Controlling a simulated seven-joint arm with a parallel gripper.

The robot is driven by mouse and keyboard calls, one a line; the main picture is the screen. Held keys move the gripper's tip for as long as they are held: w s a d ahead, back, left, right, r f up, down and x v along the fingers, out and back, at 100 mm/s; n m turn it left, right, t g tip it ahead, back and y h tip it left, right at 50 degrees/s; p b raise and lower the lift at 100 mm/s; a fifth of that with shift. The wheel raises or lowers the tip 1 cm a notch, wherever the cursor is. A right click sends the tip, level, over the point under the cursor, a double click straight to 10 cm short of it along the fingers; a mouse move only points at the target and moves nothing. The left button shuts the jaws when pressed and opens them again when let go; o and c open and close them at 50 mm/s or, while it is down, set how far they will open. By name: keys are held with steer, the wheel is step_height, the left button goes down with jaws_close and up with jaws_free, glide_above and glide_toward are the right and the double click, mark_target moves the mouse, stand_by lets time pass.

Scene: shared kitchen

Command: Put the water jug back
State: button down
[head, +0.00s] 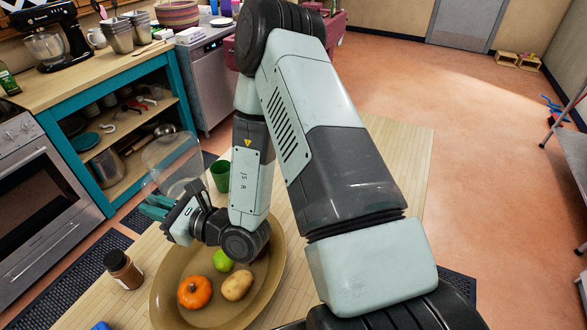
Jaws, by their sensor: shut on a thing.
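The water jug (168,156) is a clear, see-through vessel in the head view, left of centre. My gripper (157,207) is at its lower part, just above the left side of the table, and is shut on it. The exact grip is hard to make out through the clear wall, and the jug's base is partly hidden by my gripper. The jug shows against the teal shelf unit behind it. I cannot tell whether it touches the table.
On the wooden table (405,150) are a large oval tray (164,300) with a pumpkin (194,292), potato (237,286) and green fruit (222,260), a green cup (220,176) and a brown jar (123,270). A teal open shelf unit (91,188) and oven (40,200) stand behind.

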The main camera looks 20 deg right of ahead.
steer(key=shift+r, duration=0.8)
steer(key=w+d+m+t+h, duration=0.35)
steer(key=w+d, duration=0.65)
steer(key=d, duration=0.5)
steer(key=w+d+m+t+h, duration=0.3)
steer(key=w+d+h, duration=0.2)
steer(key=w+d, duration=0.65)
steer(key=shift+g+y, duration=0.25)
steer(key=d+f, duration=0.1)
steer(key=f, duration=0.4)
steer(key=s+d+f, duration=0.1)
steer(key=f, duration=0.4)
steer(key=s+f, duration=0.1)
steer(key=f, duration=0.4)
steer(key=shift+s+d, duration=0.25)
steer(key=shift+d, duration=0.15)
steer(key=shift+f, duration=0.1)
steer(key=c, duration=1.1)
jaws_free()
steer(key=shift+f, duration=0.1)
